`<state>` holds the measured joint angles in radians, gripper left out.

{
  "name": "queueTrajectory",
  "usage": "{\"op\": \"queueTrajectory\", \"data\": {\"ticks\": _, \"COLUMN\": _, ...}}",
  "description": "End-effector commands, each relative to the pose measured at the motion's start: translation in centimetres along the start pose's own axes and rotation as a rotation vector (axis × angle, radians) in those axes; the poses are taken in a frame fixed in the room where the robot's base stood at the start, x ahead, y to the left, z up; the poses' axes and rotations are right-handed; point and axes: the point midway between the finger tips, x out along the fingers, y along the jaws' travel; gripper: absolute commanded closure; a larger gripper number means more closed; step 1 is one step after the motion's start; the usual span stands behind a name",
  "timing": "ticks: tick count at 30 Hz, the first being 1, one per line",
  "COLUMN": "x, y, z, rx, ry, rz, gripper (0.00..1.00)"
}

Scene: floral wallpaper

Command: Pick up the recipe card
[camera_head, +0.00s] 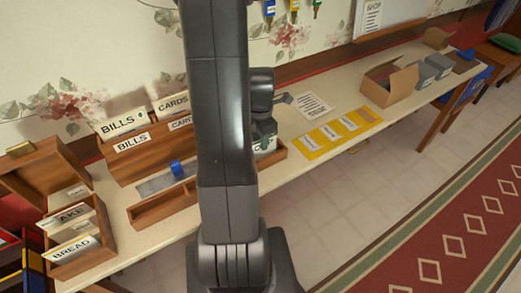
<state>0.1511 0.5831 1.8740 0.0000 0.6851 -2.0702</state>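An open wooden box (101,228) stands at the left end of the table. It holds upright white cards or dividers, one reading "BREAD" (73,251), one partly readable as "AKE" (68,214), and a smaller labelled one (78,191) behind. I cannot tell which piece is the recipe card. A printed white sheet (313,104) also lies flat on the table, right of my arm. My gripper (285,98) is partly hidden behind my arm, over the middle of the table. Whether its fingers are open or shut does not show.
A wooden organizer (139,163) with "BILLS" and "CARDS" signs stands left of my arm, beside a blue-knobbed grey piece (177,169). A yellow strip (372,114) with white labels lies at right. Farther right are an open cardboard box (389,88) and grey bins (425,73).

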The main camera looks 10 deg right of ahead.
Motion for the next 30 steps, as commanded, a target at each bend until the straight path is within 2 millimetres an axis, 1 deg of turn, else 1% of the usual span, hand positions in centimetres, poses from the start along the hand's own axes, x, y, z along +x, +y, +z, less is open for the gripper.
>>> {"op": "queueTrajectory", "data": {"ticks": 3, "x": 1.4, "y": -0.1, "z": 0.0, "rx": 0.000, "ry": 0.002, "rz": -0.004, "gripper": 0.70}}
{"op": "queueTrajectory", "data": {"ticks": 7, "x": 2.6, "y": 0.0, "z": 0.0, "rx": 0.000, "ry": 0.001, "rz": -0.002, "gripper": 0.70}}
{"op": "queueTrajectory", "data": {"ticks": 11, "x": 3.1, "y": 0.0, "z": 0.0, "rx": 0.000, "ry": 0.000, "rz": 0.000, "gripper": 0.70}}
{"op": "queueTrajectory", "data": {"ticks": 17, "x": 3.1, "y": 0.0, "z": 0.0, "rx": 0.000, "ry": 0.000, "rz": 0.001, "gripper": 0.70}}
{"op": "queueTrajectory", "data": {"ticks": 19, "x": 3.1, "y": 0.0, "z": 0.0, "rx": 0.000, "ry": 0.000, "rz": 0.001, "gripper": 0.80}}
{"op": "queueTrajectory", "data": {"ticks": 22, "x": 3.1, "y": 0.0, "z": 0.0, "rx": 0.000, "ry": 0.000, "rz": 0.001, "gripper": 0.99}}
{"op": "queueTrajectory", "data": {"ticks": 30, "x": 3.1, "y": 0.0, "z": 0.0, "rx": 0.000, "ry": 0.000, "rz": 0.001, "gripper": 1.00}}
